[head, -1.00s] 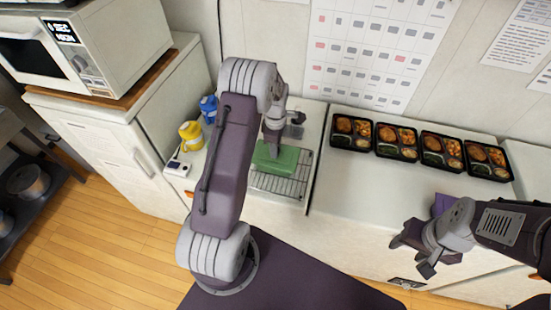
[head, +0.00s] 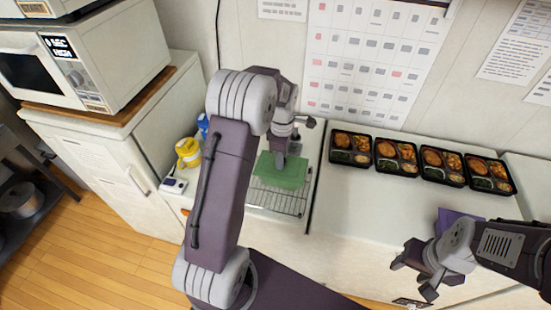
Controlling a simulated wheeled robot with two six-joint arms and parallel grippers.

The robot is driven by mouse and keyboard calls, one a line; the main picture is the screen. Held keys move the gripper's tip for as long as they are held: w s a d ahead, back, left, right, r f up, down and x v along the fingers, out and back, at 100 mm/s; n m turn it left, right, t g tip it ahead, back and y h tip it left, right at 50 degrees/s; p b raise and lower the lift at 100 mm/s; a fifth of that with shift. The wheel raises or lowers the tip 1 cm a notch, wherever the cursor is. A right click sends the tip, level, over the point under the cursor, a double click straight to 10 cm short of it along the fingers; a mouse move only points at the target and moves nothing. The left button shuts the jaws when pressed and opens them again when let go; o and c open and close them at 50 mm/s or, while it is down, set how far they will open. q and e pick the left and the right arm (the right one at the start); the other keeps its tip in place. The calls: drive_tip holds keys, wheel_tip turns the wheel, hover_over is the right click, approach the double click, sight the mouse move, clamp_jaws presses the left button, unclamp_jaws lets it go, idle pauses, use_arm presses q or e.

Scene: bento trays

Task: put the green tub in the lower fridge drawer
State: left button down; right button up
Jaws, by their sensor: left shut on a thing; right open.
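The green tub (head: 290,177) is at the back of the wire rack on the white counter, left of the food trays. My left gripper (head: 280,161) reaches down from above and is shut on the tub. Whether the tub touches the rack is hard to tell. My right gripper (head: 412,272) is open and empty, low at the right in front of the counter. A white cabinet (head: 88,165) with an upright handle stands at the left under the microwave. I cannot make out an open drawer.
Several black bento trays (head: 350,160) with food line the back of the counter. A yellow bottle (head: 187,152) and a blue one (head: 203,126) stand left of my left arm. The microwave (head: 100,50) is at upper left. The counter before the trays is clear.

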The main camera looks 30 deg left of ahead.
use_arm(q)
drive_tip(key=d+r, duration=0.1)
drive_tip(key=d, duration=0.1)
drive_tip(key=s+d+r+b, duration=0.1)
drive_tip(key=d+r, duration=0.1)
drive_tip(key=d, duration=0.1)
drive_tip(key=s+d+r, duration=0.1)
drive_tip(key=d+r, duration=0.1)
drive_tip(key=shift+s+d+b, duration=0.25)
drive_tip(key=shift+d+b, duration=0.1)
drive_tip(key=shift+d, duration=0.05)
